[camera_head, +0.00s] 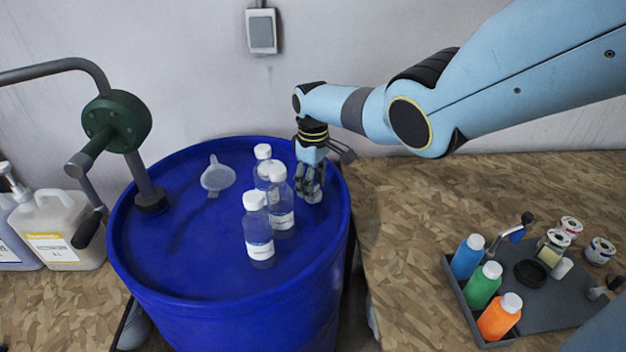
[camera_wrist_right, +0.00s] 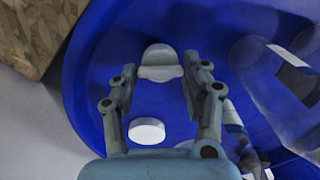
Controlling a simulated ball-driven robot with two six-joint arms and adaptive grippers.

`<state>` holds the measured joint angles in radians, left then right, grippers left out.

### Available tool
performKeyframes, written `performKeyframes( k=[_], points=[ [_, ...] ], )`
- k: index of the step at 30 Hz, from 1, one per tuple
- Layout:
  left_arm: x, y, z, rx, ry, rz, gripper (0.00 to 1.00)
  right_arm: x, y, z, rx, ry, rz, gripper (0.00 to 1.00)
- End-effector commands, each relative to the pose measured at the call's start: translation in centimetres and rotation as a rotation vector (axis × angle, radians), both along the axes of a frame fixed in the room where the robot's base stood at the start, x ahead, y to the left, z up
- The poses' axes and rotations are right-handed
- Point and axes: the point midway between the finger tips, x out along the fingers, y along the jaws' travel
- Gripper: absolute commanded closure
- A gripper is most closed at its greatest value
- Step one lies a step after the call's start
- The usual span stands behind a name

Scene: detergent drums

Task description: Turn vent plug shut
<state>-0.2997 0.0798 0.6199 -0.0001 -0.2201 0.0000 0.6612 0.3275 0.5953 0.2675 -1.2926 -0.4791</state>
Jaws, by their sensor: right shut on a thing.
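The blue drum (camera_head: 190,270) stands upright in the head view, and its lid fills much of the right wrist view (camera_wrist_right: 85,95). The vent plug (camera_wrist_right: 160,62) shows in the right wrist view as a small grey rounded piece between my fingertips. My right gripper (camera_head: 312,192) points down at the far right of the lid and is shut on the plug; the fingers also show in the wrist view (camera_wrist_right: 160,75). In the head view the gripper hides the plug. A white round cap (camera_wrist_right: 147,131) shows between the finger bases. My left gripper is out of view.
Several clear white-capped bottles (camera_head: 257,228) stand on the lid close left of my gripper. Jugs (camera_head: 62,228) stand left of the drum. A grey tray (camera_head: 545,318) with coloured bottles lies right.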

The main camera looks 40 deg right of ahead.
Motion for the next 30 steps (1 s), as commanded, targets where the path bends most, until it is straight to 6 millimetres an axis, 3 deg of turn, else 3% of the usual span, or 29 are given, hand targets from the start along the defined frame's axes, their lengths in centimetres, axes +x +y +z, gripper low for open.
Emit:
performKeyframes(
  k=[18, 30],
  points=[
    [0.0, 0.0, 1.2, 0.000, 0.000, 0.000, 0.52, 0.1, -0.1, 0.2, -0.002, -0.001, -0.575, 0.85],
    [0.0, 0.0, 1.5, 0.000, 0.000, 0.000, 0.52, 0.0, -0.1, 0.1, -0.002, -0.001, -0.834, 0.85]
  ],
)
